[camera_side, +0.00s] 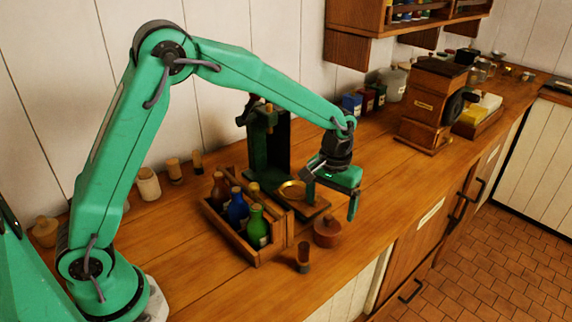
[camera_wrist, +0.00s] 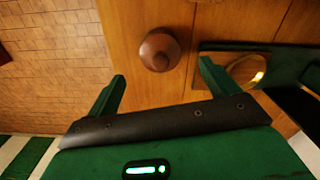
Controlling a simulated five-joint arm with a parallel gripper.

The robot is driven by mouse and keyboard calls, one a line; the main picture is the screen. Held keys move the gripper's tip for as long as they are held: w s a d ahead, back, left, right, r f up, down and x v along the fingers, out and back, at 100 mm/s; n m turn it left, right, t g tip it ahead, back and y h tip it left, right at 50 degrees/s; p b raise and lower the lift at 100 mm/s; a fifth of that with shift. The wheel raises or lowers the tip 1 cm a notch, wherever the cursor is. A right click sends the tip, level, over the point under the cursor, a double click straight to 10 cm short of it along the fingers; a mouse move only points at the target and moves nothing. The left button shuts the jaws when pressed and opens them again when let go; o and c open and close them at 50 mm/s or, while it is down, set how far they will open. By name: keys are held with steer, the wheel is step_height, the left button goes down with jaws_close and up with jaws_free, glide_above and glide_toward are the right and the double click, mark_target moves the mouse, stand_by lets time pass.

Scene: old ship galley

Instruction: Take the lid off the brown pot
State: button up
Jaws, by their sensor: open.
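The brown pot (camera_side: 327,238) is small and round and stands on the wooden counter near its front edge, with its knobbed lid (camera_side: 326,224) on. In the wrist view the lid (camera_wrist: 160,50) is seen from above and mostly hides the pot body. My gripper (camera_side: 331,203) is above the pot, apart from it. Its fingers are spread and nothing is between them. In the wrist view my gripper (camera_wrist: 162,74) has the lid just beyond the fingertips, roughly centred between them.
A dark green stand with a brass pan (camera_side: 292,190) is close behind the pot. A wooden crate (camera_side: 262,255) of bottles is to the left, and a small dark cup (camera_side: 303,257) stands in front. A wooden grinder (camera_side: 430,105) is farther right. Counter right of the pot is clear.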

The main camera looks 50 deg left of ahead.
mark_target(329, 216)
steer(key=shift+f, duration=2.5)
steer(key=c, duration=1.1)
steer(key=shift+r, duration=0.2)
steer(key=shift+r, duration=0.55)
steer(key=r, duration=0.3)
steer(key=shift+s+d+r, duration=0.1)
steer(key=shift+s+d, duration=0.15)
steer(key=shift+s, duration=0.05)
steer(key=s+d+r, duration=0.4)
steer(key=s+d, duration=0.1)
steer(key=s+d+r, duration=0.2)
steer(key=shift+s+d+r, duration=0.2)
steer(key=shift+s+d, duration=0.1)
steer(key=shift+d, duration=0.1)
